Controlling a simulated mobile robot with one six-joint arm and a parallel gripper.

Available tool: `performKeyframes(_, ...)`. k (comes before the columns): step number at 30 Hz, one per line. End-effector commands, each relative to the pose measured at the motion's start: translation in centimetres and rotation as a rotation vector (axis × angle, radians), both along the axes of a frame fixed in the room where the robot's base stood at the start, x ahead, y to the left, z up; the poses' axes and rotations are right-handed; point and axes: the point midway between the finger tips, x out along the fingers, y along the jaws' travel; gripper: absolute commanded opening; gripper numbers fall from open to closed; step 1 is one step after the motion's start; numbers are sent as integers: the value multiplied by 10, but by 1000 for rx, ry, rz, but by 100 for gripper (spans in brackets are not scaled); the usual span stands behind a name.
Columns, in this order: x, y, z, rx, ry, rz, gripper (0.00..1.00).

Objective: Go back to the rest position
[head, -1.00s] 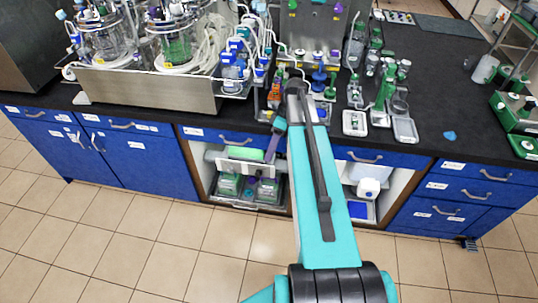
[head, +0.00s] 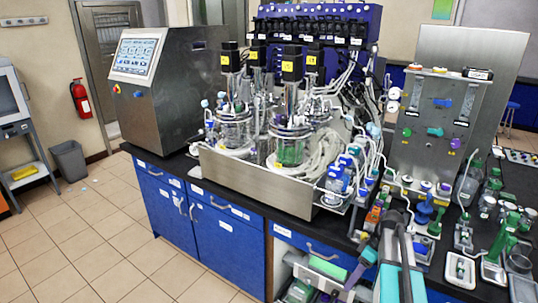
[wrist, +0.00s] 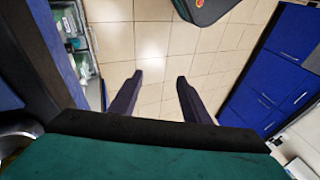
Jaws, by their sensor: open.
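My gripper (wrist: 157,94) shows in the wrist view as two dark fingers set apart, with bare tile floor between them and nothing held. In the head view my turquoise and black arm rises at the lower right, in front of the bench. The dark gripper (head: 356,277) is low beside the arm, in front of the open shelf bay under the worktop. Its fingertips are too small to make out there.
Bench (head: 448,270) carries the glass bioreactor vessels (head: 290,150) in a steel tray (head: 262,183), a screen cabinet (head: 165,90), and crowded bottles and green-topped tools. An open shelf (wrist: 75,35) is left of the gripper, blue cabinets (wrist: 275,65) right. The tile floor (head: 90,235) is largely clear.

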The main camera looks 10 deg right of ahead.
Motion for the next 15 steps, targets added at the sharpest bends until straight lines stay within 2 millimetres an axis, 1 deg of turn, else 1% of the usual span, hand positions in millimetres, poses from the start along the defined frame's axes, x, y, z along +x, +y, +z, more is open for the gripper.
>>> performKeyframes(2,1,13,-7,5,8,21,43)
performKeyframes(5,-2,34,-27,17,35,53,43)
performKeyframes(8,-11,60,-50,34,70,89,43)
performKeyframes(12,-33,95,-84,50,130,141,43)
performKeyframes(15,-51,117,-108,52,170,176,43)
